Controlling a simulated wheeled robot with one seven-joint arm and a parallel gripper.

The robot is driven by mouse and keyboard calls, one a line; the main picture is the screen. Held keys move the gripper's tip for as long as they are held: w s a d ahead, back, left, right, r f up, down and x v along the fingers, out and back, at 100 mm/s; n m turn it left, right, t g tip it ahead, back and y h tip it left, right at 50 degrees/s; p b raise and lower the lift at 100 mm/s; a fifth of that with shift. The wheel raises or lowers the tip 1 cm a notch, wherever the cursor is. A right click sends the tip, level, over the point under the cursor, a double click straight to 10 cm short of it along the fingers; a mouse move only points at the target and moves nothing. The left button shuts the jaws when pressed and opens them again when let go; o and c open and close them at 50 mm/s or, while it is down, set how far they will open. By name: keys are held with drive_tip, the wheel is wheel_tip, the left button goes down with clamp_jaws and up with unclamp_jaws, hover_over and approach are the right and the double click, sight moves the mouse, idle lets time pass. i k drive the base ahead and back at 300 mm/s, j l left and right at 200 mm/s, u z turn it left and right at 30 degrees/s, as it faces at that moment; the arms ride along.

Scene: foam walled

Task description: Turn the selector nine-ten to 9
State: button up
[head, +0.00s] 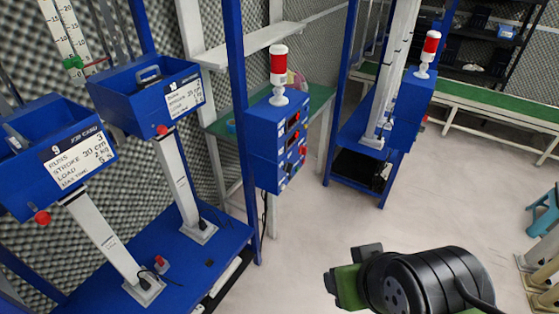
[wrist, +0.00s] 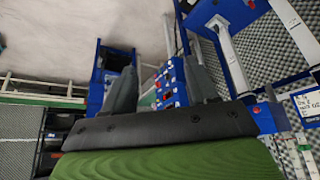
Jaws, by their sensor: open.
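A blue control box (head: 263,140) with small displays, dark knobs and red buttons on its face stands under a red-and-white lamp in the head view. The selector nine-ten is too small to tell apart among these controls. In the wrist view a blue panel with red and white controls (wrist: 171,86) shows between and beyond the fingers. My gripper (head: 345,272) is low at the right in the head view, well apart from the box. In the wrist view my gripper (wrist: 160,88) has its two dark fingers spread, with nothing held between them.
A blue upright (head: 238,110) runs beside the control box. Another lamp box (head: 412,105) stands farther back. The pale floor (head: 315,225) in the middle is clear.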

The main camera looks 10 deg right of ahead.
sight(288, 168)
drive_tip(key=i+j+z, duration=0.15)
drive_tip(key=i, duration=1.05)
